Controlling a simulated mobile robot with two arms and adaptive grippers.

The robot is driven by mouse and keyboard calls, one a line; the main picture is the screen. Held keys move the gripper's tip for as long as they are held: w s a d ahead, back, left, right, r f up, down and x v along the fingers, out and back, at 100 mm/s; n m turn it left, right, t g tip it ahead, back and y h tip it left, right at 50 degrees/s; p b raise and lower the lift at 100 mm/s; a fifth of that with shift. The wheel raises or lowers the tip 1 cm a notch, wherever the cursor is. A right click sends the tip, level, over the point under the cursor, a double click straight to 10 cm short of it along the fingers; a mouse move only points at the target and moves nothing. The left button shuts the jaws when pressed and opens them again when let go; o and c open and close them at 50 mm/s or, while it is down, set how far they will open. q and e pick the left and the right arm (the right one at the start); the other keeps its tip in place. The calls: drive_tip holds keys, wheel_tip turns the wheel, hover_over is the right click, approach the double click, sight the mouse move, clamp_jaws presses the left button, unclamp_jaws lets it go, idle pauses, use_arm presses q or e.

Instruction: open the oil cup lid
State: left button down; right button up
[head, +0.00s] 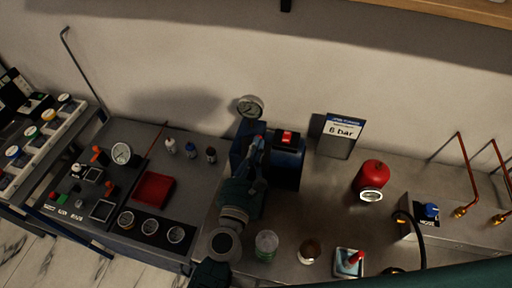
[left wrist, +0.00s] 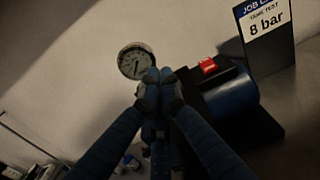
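My left gripper (head: 258,146) is in front of the blue rig on the bench, below the round gauge (head: 250,107). In the left wrist view the two fingers of the left gripper (left wrist: 159,88) come together at their tips, just below the gauge (left wrist: 136,61). I see nothing clearly held between them. I cannot make out the oil cup or its lid; the gripper and arm cover part of the rig. The blue cylinder (head: 287,168) with a red switch (head: 287,138) stands right of the fingers. My right gripper is not in view.
A sign reading 8 bar (head: 342,131) stands behind. A red can (head: 373,175) is to the right. A jar (head: 266,244), a small round pot (head: 309,250) and a tray (head: 349,262) are near the front. A red box (head: 154,189) is on the left.

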use_arm(q)
drive_tip(key=v, duration=1.2)
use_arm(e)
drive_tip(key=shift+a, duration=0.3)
